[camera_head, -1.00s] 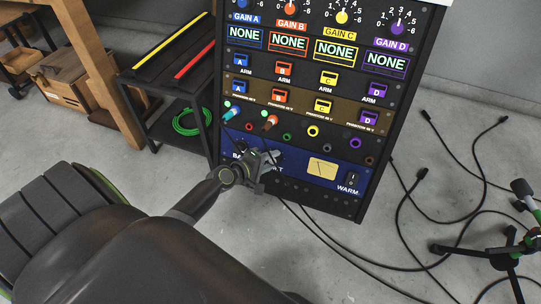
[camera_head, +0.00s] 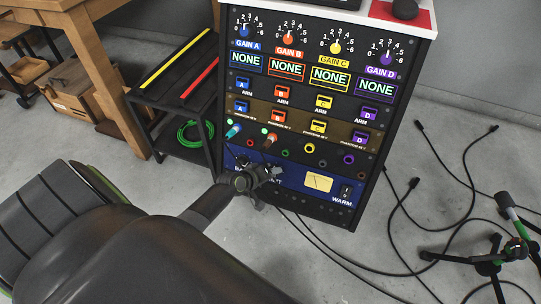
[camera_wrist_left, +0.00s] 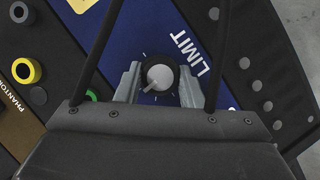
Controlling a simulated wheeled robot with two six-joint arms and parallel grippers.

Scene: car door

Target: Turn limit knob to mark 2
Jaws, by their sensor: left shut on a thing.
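The limit knob (camera_wrist_left: 158,74) shows in the left wrist view as a dark round dial with a light grey pointer cap, on a blue panel beside the word LIMIT. My left gripper (camera_wrist_left: 158,88) has one finger on each side of the knob and is shut on it. In the head view my left gripper (camera_head: 268,174) is at the blue panel (camera_head: 290,180) low on the black rack, and it hides the knob and part of its label. The marks round the knob are too small or covered to read. My right gripper is not in view.
Two plugs (camera_head: 268,141) with cables stick out just above my left gripper. A meter (camera_head: 319,182) and a WARM switch (camera_head: 346,194) sit to its right. Black cables (camera_head: 440,215) and a stand with a microphone (camera_head: 505,205) are on the floor at right.

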